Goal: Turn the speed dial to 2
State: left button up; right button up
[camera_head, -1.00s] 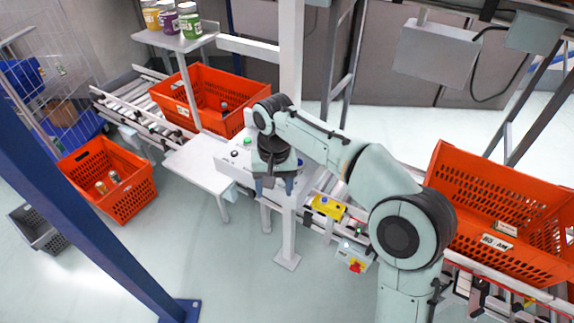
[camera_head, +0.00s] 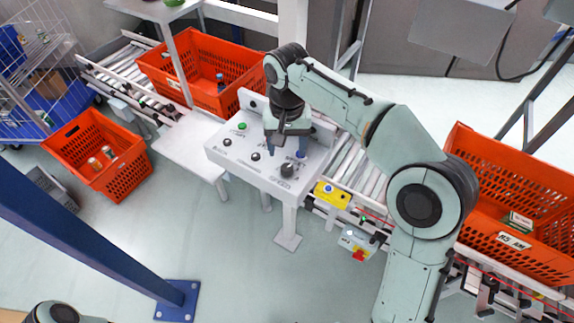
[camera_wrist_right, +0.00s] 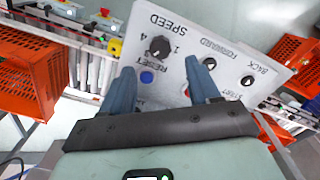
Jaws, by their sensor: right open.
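The speed dial is a black round knob (camera_head: 288,171) at the front right of the white control panel (camera_head: 240,153). In the right wrist view the dial (camera_wrist_right: 159,47) sits beside the SPEED lettering, with 1 and 4 readable around it. Its exact pointer setting is too small to tell. My right gripper (camera_head: 286,146) hangs over the panel, just behind the dial. In the wrist view its two blue-grey fingers (camera_wrist_right: 163,78) are spread and empty, apart from the dial. The blue RESET button (camera_wrist_right: 147,77) shows between the fingers. My left gripper is out of view.
The panel also carries a green button (camera_head: 242,126) and smaller black knobs (camera_head: 255,156). Orange totes stand behind (camera_head: 205,95), at left (camera_head: 122,181) and at right (camera_head: 490,230). Floor in front is clear.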

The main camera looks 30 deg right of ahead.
aim_at(287, 167)
notch_tip(287, 167, down, 8)
jog(key=shift+w+r+b, duration=0.1)
jog(key=shift+r+b, duration=0.15)
jog(key=shift+b, duration=0.35)
jog(key=c, duration=1)
